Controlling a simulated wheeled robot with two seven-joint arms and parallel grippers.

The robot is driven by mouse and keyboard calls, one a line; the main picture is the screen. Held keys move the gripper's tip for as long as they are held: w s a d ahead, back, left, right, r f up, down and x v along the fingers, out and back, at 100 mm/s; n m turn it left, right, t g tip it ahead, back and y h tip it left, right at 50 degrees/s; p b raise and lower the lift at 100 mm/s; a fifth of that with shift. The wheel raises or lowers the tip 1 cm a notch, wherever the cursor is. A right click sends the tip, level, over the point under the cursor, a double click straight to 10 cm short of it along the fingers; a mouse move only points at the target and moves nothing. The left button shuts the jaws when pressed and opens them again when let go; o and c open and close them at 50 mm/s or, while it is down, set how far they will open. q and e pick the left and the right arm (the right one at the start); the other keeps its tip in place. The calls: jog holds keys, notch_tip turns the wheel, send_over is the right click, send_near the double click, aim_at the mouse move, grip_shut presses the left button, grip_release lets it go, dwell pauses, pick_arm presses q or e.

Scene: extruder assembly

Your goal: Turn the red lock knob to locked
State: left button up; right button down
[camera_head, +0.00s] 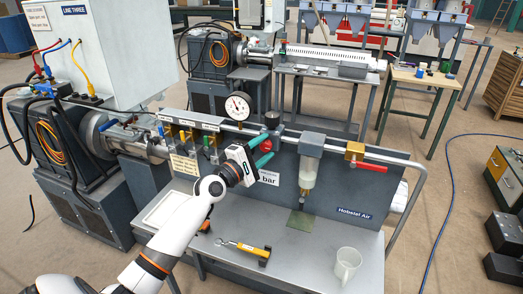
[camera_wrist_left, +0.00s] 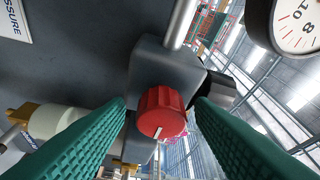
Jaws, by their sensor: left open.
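The red lock knob (camera_wrist_left: 160,110) sits on a dark grey block (camera_wrist_left: 155,70) in the left wrist view. A white mark shows on its rim. In the head view the red knob (camera_head: 266,146) is small and partly hidden by my gripper. My left gripper (camera_head: 264,150) is open, with green ridged fingers on either side of the knob. In the left wrist view the fingers of my left gripper (camera_wrist_left: 160,128) flank the knob with visible gaps, and I cannot see contact. My right gripper is not in view.
A round pressure gauge (camera_head: 238,106) stands left of the knob. A filter bowl (camera_head: 308,172) and a brass fitting (camera_head: 354,152) are to the right on the panel (camera_head: 380,190). A white mug (camera_head: 346,264) and a yellow-handled tool (camera_head: 250,249) rest on the bench below.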

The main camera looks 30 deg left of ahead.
pick_arm(q)
jog(key=shift+s+f, duration=0.2)
jog(key=shift+s, duration=0.3)
jog(key=s+a+f+b, duration=0.1)
jog(key=s+b, duration=0.2)
jog(key=s, duration=0.8)
jog(key=shift+a, duration=0.35)
jog(key=shift+w, duration=0.1)
